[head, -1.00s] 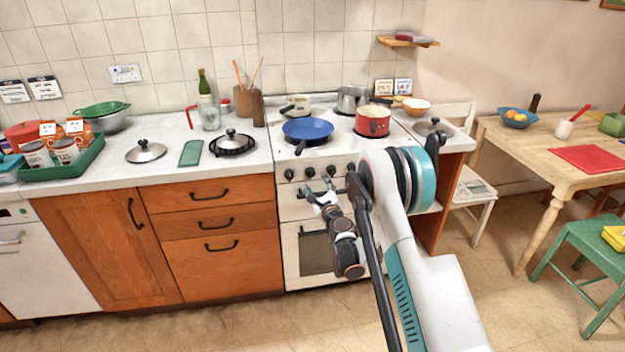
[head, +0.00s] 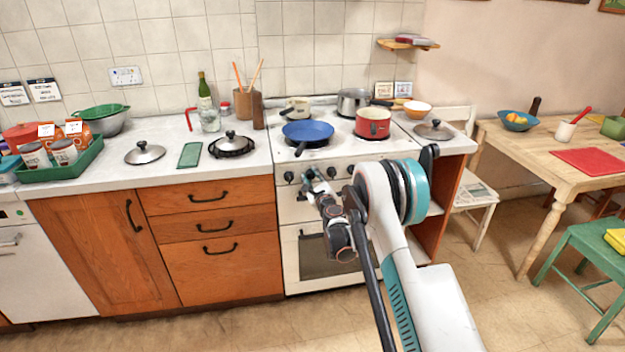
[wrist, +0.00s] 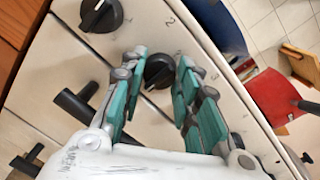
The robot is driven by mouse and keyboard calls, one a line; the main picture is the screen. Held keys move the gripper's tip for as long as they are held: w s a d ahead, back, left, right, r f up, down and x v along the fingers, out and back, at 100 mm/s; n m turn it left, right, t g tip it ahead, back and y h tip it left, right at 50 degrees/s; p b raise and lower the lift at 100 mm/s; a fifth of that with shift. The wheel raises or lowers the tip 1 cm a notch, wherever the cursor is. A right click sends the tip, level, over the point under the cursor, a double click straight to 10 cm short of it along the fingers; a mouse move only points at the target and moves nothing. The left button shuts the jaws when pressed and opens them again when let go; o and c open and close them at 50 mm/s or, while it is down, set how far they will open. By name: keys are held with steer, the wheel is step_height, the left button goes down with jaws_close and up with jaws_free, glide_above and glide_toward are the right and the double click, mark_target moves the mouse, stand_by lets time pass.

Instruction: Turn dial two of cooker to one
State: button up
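The white cooker (head: 290,212) stands in the middle of the head view, with a row of black dials along its front panel. My gripper (head: 311,177) is at this panel, by the second dial from the left. In the wrist view my gripper (wrist: 160,88) is open, with one teal finger on each side of a black dial (wrist: 160,72). I see gaps beside the dial, and cannot tell whether either finger touches it. The printed figures 2 and 3 show on the panel nearby. Another dial (wrist: 101,15) with a pale mark is at the upper left.
A black handle bar (wrist: 76,105) sticks out from the cooker front beside the left finger. A blue frying pan (head: 307,131) and a red pot (head: 373,122) stand on the hob above. The floor before the drawers (head: 205,222) is clear.

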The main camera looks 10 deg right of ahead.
steer(key=shift+n, duration=0.3)
steer(key=n, duration=0.6)
steer(key=shift+a, duration=0.1)
steer(key=n, duration=0.3)
steer(key=shift+g, duration=0.3)
steer(key=n, duration=0.4)
steer(key=shift+h, duration=0.3)
steer(key=n, duration=0.5)
steer(key=shift+a+h, duration=0.1)
steer(key=shift+h, duration=0.2)
steer(key=shift+n+h, duration=0.3)
steer(key=shift+n, duration=1.6)
